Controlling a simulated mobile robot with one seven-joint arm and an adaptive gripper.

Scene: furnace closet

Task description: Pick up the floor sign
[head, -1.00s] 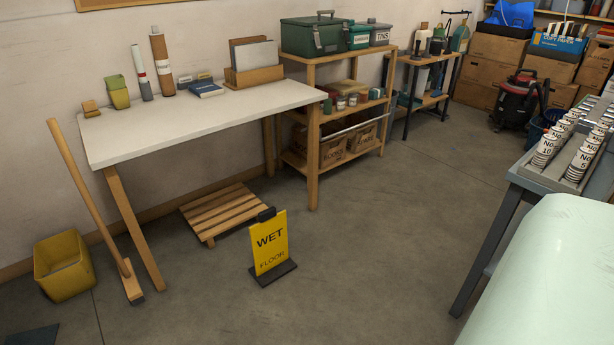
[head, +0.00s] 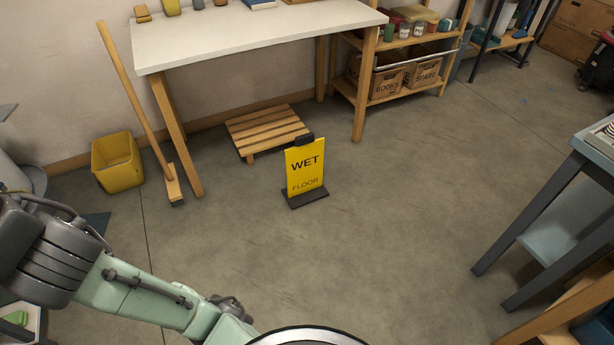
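The floor sign (head: 304,168) is a yellow upright panel reading WET FLOOR, with a black handle block on top and a dark flat base. It stands on the concrete floor near the middle of the head view, in front of a low wooden slatted platform. My arm shows at the lower left of the head view, and its far end runs out of the bottom edge. My gripper cannot be made out, so its fingers are hidden or out of frame. The arm shows no contact with the sign.
The slatted platform (head: 266,130) lies behind the sign under a white-topped table (head: 255,34). A broom (head: 135,88) leans at the table's left leg beside a yellow bin (head: 117,163). A grey table (head: 560,200) stands at right. Floor around the sign's front is clear.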

